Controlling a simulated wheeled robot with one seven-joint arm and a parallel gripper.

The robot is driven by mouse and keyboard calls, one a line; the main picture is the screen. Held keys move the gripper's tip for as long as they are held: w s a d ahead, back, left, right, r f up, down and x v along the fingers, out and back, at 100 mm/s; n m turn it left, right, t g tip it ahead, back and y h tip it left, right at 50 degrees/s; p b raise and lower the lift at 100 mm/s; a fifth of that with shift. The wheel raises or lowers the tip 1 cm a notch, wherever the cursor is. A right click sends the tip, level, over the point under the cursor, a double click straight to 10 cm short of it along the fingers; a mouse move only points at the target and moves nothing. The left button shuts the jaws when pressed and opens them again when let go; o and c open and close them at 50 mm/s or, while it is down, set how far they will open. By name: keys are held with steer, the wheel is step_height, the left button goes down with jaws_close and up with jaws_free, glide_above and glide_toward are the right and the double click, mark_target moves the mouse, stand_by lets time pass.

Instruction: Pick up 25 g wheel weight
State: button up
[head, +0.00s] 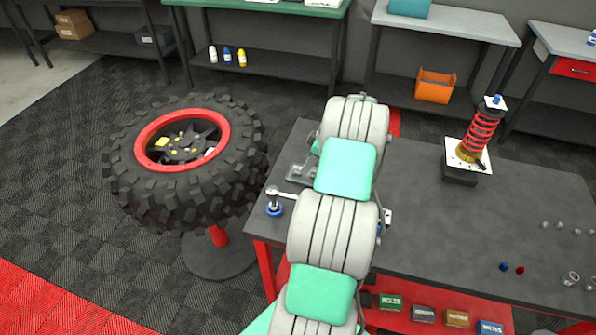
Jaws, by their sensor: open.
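I cannot pick out the 25 g wheel weight for certain in the head view; any marking is too small to read. Several small silvery pieces (561,225) lie at the right of the dark workbench (440,240). My white and green arm rises through the middle of the view, over the bench's left part. My gripper does not show; the arm hides whatever is behind it. A grey metal piece (299,172) shows partly beside the arm.
A knobbly tyre with a red rim (222,132) stands on a post left of the bench. A red-spring shock absorber (480,133) stands at the back right. A blue-based tool (274,208) sits at the left edge. Blue (504,267) and red (520,270) pieces lie right.

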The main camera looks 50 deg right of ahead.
mark_target(298, 173)
steer(key=p+x, duration=0.1)
steer(key=x, duration=0.3)
steer(key=shift+w+a+f, duration=0.15)
steer(key=shift+w, duration=0.05)
jaws_close()
stand_by(0.3)
